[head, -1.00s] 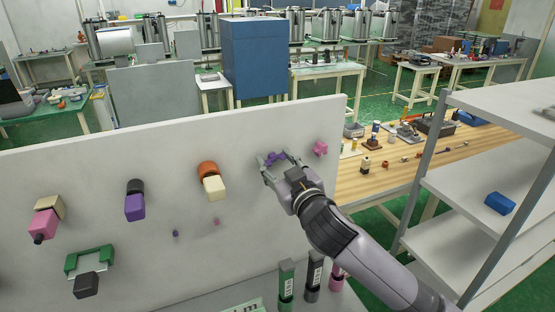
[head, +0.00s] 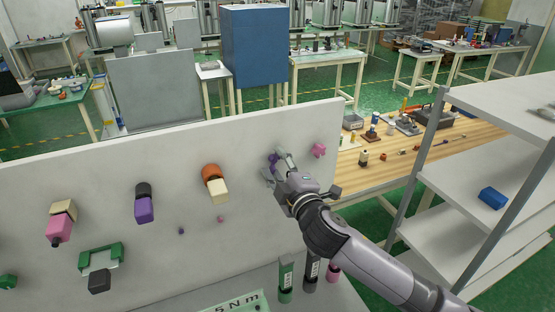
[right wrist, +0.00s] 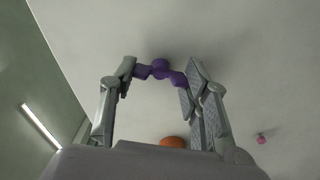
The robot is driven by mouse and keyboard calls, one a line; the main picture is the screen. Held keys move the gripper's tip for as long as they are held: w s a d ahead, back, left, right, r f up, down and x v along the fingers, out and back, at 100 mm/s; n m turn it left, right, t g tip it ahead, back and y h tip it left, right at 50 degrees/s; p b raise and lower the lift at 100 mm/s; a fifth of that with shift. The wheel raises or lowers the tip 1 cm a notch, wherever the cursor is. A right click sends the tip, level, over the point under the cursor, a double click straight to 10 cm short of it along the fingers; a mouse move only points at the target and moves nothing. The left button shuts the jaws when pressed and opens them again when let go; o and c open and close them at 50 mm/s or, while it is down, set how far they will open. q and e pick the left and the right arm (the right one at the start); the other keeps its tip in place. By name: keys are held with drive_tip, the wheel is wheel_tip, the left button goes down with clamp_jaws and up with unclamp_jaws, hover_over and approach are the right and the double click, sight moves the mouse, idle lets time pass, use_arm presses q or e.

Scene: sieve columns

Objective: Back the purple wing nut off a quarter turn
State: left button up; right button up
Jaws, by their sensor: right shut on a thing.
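The purple wing nut (head: 273,160) is on the white upright panel (head: 110,165), toward its right end. My right gripper (head: 277,167) is at the panel, shut on the wing nut, and hides part of it in the head view. In the right wrist view the wing nut (right wrist: 160,70) lies between the two fingers (right wrist: 157,77), one at each wing. Its wings run slightly down to the right there. My left gripper is not in view.
A pink knob (head: 319,150) sits on the panel just right of my gripper. An orange and cream fitting (head: 214,184) and a purple and black one (head: 144,203) are to the left. A grey shelf rack (head: 470,180) stands at the right.

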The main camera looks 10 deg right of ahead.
drive_tip(key=shift+n+p, duration=0.8)
drive_tip(key=shift+n, duration=1.1)
drive_tip(key=o, duration=1.2)
drive_tip(key=shift+c, duration=0.2)
drive_tip(key=s+d, duration=0.2)
drive_tip(key=s, duration=0.9)
drive_tip(key=shift+s+d, duration=0.15)
drive_tip(key=shift+s, duration=0.25)
